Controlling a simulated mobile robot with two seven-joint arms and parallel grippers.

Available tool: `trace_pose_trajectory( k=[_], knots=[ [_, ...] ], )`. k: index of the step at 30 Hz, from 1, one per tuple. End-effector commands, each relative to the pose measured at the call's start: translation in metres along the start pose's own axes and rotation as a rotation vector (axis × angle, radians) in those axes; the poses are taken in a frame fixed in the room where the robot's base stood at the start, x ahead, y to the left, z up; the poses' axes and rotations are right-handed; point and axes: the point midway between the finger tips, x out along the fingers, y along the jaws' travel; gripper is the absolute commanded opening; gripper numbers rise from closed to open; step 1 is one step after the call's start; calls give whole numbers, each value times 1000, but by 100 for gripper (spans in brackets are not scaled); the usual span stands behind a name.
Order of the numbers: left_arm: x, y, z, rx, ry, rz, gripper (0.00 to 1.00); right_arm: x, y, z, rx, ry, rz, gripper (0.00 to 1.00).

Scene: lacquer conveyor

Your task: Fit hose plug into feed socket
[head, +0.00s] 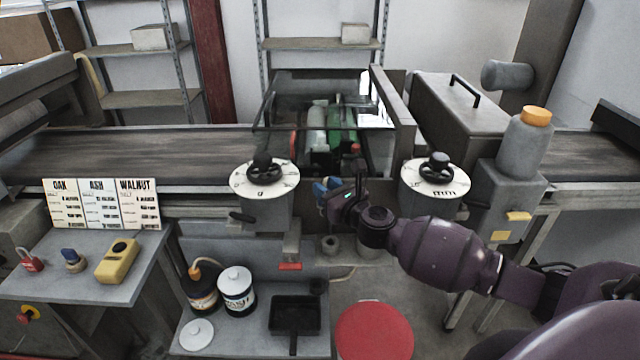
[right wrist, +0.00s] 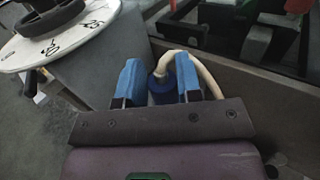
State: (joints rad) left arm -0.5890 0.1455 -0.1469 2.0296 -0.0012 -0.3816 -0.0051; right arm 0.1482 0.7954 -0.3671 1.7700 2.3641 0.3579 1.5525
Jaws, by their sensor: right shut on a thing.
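My right gripper (head: 333,192) is at the front of the machine, between the two white dials. In the right wrist view its two blue-padded fingers (right wrist: 159,82) are shut on the hose plug (right wrist: 161,90), a dark blue cylinder. A cream hose (right wrist: 205,76) arcs from the plug over the right finger. In the head view the plug is mostly hidden by the gripper and cannot be told apart from the blue pads. I cannot make out the feed socket for certain. My left gripper is not in view.
The white dials (head: 266,174) and (head: 431,178) with black knobs flank the gripper. A red round top (head: 374,331) stands below my arm.

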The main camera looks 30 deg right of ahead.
Motion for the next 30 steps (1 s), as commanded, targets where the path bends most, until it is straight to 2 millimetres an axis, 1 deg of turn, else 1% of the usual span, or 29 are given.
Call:
trace_pose_trajectory(
  k=[1,6,13,21,30],
  knots=[
    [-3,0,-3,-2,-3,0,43,0,-4,-3,1,1,11,8],
    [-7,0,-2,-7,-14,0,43,-2,-13,-25,8,1,60,8],
    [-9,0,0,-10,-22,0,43,-5,-18,-41,7,-1,95,8],
    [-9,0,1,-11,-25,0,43,-6,-20,-48,2,-2,112,8],
    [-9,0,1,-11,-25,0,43,-6,-20,-47,1,-3,113,8]
  ],
)
